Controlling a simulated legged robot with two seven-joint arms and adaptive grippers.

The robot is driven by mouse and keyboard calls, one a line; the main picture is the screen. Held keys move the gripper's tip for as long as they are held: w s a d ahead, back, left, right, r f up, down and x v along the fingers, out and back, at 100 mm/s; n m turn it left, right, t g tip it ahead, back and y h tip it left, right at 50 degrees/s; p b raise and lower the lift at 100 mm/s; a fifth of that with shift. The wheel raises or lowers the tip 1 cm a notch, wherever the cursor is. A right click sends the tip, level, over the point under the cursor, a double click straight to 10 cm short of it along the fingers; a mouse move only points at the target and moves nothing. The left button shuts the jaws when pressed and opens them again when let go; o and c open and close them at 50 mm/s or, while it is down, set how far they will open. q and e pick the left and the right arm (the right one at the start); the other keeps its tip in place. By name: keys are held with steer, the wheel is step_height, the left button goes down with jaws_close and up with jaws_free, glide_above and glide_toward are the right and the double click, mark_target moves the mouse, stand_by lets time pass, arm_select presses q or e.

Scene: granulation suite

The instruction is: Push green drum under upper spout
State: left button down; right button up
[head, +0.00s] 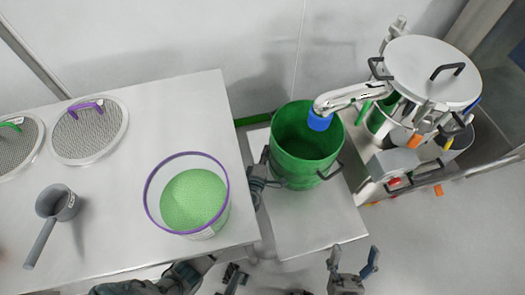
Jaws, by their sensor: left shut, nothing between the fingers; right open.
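The green drum (306,172), open and seemingly empty, stands upright on a low metal platform (315,222). The upper spout (347,97) is a metal tube with a blue end (320,120). That end appears over the right part of the drum's opening; its height above the rim is hard to judge. My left gripper (262,172) is shut and empty at the drum's left side, between drum and table; whether it touches the drum is unclear. Part of my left arm is hidden by the table. My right gripper (353,268) is open and empty, below the platform's front edge.
A metal table (110,230) on the left holds a purple-rimmed tub of green granules (193,200), a scoop (57,205) and two mesh sieves (88,132) with coloured handles. The lidded machine (420,72) stands right of the drum. Floor is clear at lower right.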

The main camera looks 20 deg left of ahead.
arm_select(q)
steer(key=shift+w+d+r, duration=0.1)
steer(key=shift+w+d, duration=0.05)
steer(key=shift+d, duration=0.4)
steer(key=shift+w+d+r, duration=0.1)
steer(key=shift+d, duration=0.4)
step_height(320, 180, up, 10)
steer(key=a, duration=0.1)
steer(key=shift+a+f, duration=0.15)
steer(key=shift+f, duration=0.1)
